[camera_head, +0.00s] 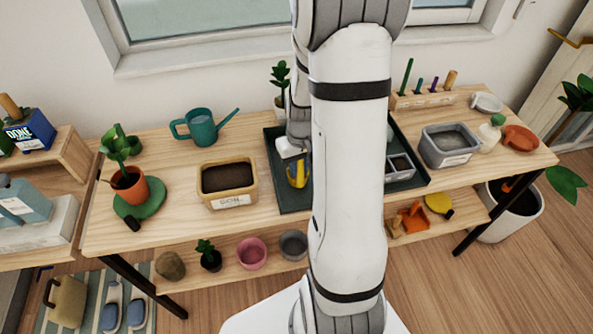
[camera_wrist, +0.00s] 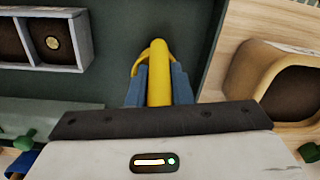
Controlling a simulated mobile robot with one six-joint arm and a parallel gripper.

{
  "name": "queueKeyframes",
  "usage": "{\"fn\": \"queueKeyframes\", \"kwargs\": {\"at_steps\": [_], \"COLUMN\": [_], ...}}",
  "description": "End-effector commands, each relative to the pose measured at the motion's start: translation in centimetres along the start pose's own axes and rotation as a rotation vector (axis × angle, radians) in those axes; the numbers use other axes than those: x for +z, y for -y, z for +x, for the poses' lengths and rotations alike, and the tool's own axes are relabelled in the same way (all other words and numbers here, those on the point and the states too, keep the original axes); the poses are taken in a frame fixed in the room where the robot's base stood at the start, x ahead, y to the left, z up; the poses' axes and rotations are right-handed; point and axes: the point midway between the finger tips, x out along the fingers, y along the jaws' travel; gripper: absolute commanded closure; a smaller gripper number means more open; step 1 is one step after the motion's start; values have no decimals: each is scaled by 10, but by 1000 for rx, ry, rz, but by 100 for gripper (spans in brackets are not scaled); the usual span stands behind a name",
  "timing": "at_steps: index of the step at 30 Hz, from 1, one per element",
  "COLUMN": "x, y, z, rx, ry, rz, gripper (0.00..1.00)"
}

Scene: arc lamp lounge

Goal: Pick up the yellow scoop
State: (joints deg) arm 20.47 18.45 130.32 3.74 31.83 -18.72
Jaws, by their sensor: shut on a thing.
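The yellow scoop (camera_head: 297,175) shows in the head view over the left part of the dark green tray (camera_head: 286,202), partly hidden by my arm. In the wrist view the yellow scoop (camera_wrist: 158,72) lies between the two blue-grey fingers of my gripper (camera_wrist: 158,85), with its yellow shaft running between them. My gripper is shut on it. I cannot tell whether the scoop still touches the tray. In the head view my gripper (camera_head: 297,160) is mostly hidden behind my arm.
A tan soil box (camera_head: 228,203) stands left of the tray, with a teal watering can (camera_head: 203,130) behind it. A grey divided box (camera_head: 400,167) sits on the tray's right side. A grey bin (camera_head: 450,152) and a spray bottle (camera_head: 491,138) stand further right.

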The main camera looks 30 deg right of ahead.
Motion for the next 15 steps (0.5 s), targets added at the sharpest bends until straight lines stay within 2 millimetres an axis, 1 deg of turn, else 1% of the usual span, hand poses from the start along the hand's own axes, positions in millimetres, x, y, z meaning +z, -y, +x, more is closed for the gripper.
{"fn": "queueKeyframes", "kwargs": {"at_steps": [2, 5, 8, 12, 15], "x": [0, -1, -1, -1, -1], "y": [0, 0, 1, 2, 3], "z": [-3, -15, -33, -62, -80], "rx": [1, 1, 2, 2, 1], "ry": [-2, -5, -6, -7, -5], "rz": [0, -1, 0, 0, 0], "gripper": [100, 100, 100, 100, 100]}}
